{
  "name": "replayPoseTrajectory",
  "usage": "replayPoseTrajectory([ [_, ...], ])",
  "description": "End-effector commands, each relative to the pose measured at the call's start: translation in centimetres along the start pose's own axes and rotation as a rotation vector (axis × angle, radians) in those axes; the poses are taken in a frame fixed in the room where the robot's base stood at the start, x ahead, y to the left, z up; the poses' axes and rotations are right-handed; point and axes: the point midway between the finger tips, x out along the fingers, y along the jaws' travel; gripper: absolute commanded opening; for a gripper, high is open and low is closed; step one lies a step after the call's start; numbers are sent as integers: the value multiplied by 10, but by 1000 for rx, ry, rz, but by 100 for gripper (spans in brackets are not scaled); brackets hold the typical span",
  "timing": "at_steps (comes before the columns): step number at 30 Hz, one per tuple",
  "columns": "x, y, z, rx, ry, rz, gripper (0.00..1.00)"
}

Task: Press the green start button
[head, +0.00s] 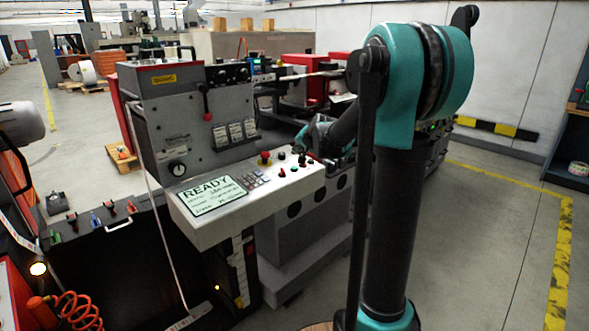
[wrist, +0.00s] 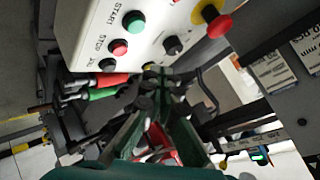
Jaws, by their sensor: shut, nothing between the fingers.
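The green start button (wrist: 134,21), labelled START, sits on the pale control panel (wrist: 88,22) at the top of the wrist view. In the head view my gripper (head: 305,158) is at the panel's right end, partly hard to make out.
A red emergency stop (wrist: 219,26) on a yellow base and black knobs (wrist: 172,45) share the panel. A READY screen (head: 211,194) fills its left part. A red-knobbed lever (head: 207,116) stands on the grey cabinet behind. Open floor (head: 490,230) lies to the right.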

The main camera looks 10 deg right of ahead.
Motion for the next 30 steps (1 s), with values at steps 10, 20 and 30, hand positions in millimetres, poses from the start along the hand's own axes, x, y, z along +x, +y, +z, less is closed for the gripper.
replayPoseTrajectory([
  [10,27,19,19,-1,0,0,0],
  [20,32,24,23,-1,0,0,0],
  [30,32,24,23,-1,0,0,0],
])
